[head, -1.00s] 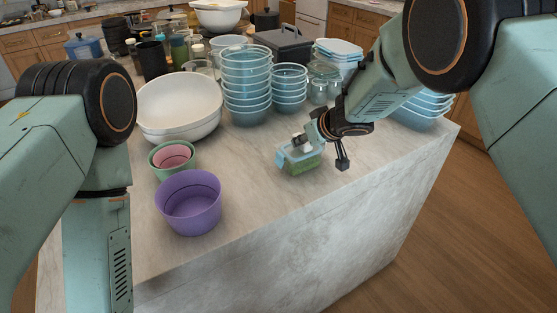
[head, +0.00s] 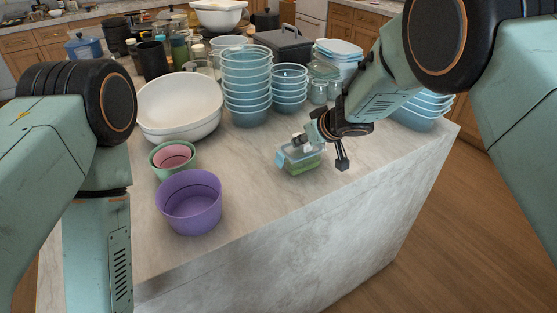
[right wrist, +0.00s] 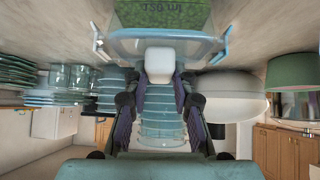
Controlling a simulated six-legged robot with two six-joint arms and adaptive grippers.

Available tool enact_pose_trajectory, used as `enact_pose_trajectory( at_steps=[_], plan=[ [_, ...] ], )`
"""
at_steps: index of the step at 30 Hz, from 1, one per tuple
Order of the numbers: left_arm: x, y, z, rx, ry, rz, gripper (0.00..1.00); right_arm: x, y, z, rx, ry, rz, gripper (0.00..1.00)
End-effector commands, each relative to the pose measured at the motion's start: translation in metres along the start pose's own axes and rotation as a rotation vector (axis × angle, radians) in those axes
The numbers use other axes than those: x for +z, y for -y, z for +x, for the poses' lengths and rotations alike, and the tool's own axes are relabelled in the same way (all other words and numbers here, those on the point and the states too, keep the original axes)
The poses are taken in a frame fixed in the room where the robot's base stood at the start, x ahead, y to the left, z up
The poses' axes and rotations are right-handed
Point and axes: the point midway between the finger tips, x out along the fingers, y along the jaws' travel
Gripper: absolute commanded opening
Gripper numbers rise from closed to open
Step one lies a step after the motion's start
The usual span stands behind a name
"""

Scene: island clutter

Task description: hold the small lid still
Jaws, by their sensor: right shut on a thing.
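The small lid (head: 298,149) is pale blue and sits on a small clear container (head: 303,164) with green contents, near the counter's front edge. In the right wrist view the lid (right wrist: 190,47) spans the top, with a pale block (right wrist: 160,64) at its near edge. The container's green contents (right wrist: 165,17) show beyond it.
A purple bowl (head: 189,205), a green bowl (head: 160,165) with a pink one inside, and large white bowls (head: 180,110) stand left. Stacked blue-tinted bowls (head: 247,90) and glass jars stand behind. The counter front (head: 260,195) between the purple bowl and container is clear.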

Motion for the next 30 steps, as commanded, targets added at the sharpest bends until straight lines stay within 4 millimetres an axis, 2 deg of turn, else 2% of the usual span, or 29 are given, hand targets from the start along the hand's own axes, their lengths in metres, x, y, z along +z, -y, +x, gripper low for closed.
enact_pose_trajectory(
  at_steps=[7,8,17,26,30],
  plan=[
    [0.000,0.000,0.000,0.000,0.000,0.000,0.40,0.003,0.001,0.001,-0.001,0.005,-0.001,0.00],
    [0.000,0.000,0.000,0.000,0.000,0.000,0.40,0.003,0.001,0.001,-0.001,0.005,-0.001,0.27],
    [0.000,0.000,0.000,0.000,0.000,0.000,0.40,0.002,0.001,0.001,-0.001,0.003,0.000,0.52],
    [0.000,0.000,0.000,0.000,0.000,0.000,0.40,0.002,0.000,0.000,-0.001,0.003,0.000,0.52],
    [0.000,0.000,0.000,0.000,0.000,0.000,0.40,0.001,0.000,-0.010,-0.001,0.003,0.001,0.52]
  ],
)
